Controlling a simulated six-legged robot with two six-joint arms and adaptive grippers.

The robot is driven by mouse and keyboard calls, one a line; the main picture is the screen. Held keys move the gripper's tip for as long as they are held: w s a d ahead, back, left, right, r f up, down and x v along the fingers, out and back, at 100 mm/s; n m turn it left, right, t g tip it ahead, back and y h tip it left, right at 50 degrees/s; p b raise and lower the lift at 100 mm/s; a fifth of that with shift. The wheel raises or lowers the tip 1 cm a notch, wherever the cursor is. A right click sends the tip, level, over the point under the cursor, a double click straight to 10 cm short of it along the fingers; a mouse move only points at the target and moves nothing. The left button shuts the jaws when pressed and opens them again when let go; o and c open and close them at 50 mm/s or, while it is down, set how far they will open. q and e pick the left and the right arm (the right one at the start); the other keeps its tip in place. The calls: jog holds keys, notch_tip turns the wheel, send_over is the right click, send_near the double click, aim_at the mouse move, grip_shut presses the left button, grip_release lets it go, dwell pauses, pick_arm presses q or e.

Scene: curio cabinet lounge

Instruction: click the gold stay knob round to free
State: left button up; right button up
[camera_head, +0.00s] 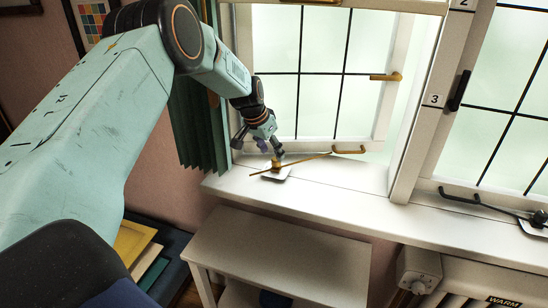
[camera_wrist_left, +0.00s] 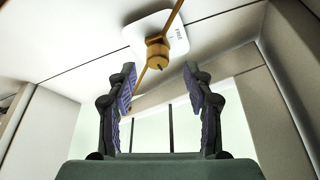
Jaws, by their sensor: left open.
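The gold stay knob (camera_head: 277,163) sits on a small white plate (camera_head: 283,176) on the window sill. A thin gold stay bar (camera_head: 312,158) runs slantwise across the plate at the knob. In the left wrist view the knob (camera_wrist_left: 157,50) is ahead of the jaws, and the plate (camera_wrist_left: 138,28) bears the word FREE to the right of the knob. My left gripper (camera_wrist_left: 158,75) is open, its two fingers apart on either side of the line to the knob. In the head view the left gripper (camera_head: 260,146) is right at the knob; contact cannot be told. My right gripper is not in view.
The window frame with a gold handle (camera_head: 385,77) stands behind the sill, with a gold hook (camera_head: 349,151) at its foot. A black stay knob (camera_head: 539,217) is on the sill at far right. A white side table (camera_head: 285,250) stands below. A green curtain (camera_head: 200,125) hangs left.

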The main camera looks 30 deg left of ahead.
aim_at(275, 160)
pick_arm(q)
jog(key=x, duration=0.3)
jog(key=shift+w+d+r, duration=0.1)
jog(key=shift+d, duration=0.2)
jog(key=shift+a, duration=0.1)
jog(key=shift+a+f, duration=0.15)
jog(key=shift+f, duration=0.05)
jog(key=shift+w, duration=0.1)
jog(key=c, duration=0.8)
grip_shut()
